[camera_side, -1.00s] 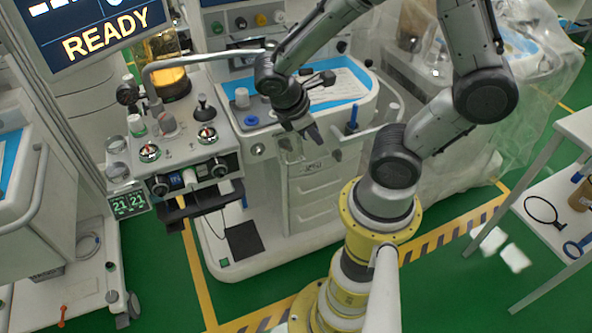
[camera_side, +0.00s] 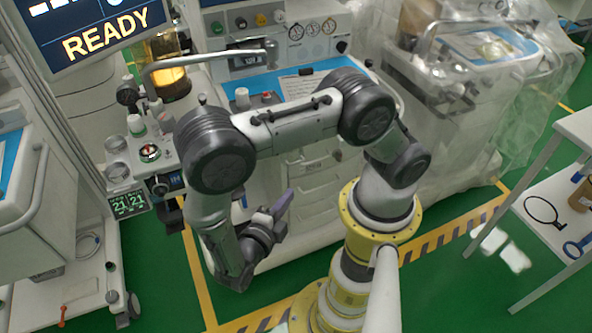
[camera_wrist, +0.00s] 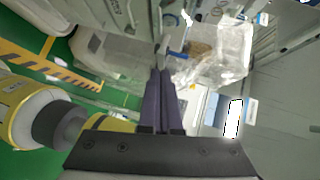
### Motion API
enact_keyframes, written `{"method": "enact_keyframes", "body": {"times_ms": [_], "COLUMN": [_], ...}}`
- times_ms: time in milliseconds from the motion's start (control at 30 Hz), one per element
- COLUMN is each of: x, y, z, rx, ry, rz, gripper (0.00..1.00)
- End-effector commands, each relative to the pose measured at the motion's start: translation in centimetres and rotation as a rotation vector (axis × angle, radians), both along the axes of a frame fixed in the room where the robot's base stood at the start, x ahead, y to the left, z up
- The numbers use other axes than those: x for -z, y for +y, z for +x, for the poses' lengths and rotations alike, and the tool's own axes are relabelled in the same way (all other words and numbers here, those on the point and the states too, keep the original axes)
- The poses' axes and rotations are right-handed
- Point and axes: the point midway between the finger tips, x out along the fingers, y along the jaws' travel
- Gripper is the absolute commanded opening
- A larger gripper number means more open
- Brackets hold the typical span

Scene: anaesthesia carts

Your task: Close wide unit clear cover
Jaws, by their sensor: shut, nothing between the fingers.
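The wide white unit (camera_side: 318,172) stands in the middle of the side view, with drawers in its front and a blue top. My arm hides much of its front and left part. I cannot make out its clear cover for certain in the side view. In the wrist view a see-through, box-like sheet (camera_wrist: 222,62) shows beyond my fingertips; I cannot tell whether it is that cover. My gripper (camera_side: 286,202) is low in front of the unit, its purple fingers pointing up and right. In the wrist view its fingers (camera_wrist: 159,78) are together and empty.
A plastic-draped cart (camera_side: 455,110) stands at the right, and a white table (camera_side: 560,190) is in front of it. Another cart (camera_side: 25,210) is at the far left. Green floor (camera_side: 165,290) is open at the lower left.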

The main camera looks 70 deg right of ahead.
Motion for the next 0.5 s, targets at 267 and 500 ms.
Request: {"method": "enact_keyframes", "body": {"times_ms": [267, 500], "x": [0.9, 1.4], "y": [0.2, -3.5], "z": [-0.9, -0.9], "rx": [-0.077, -0.069], "ry": [0.033, 0.035], "rz": [-0.043, -0.044], "gripper": [0.00, 0.00]}}
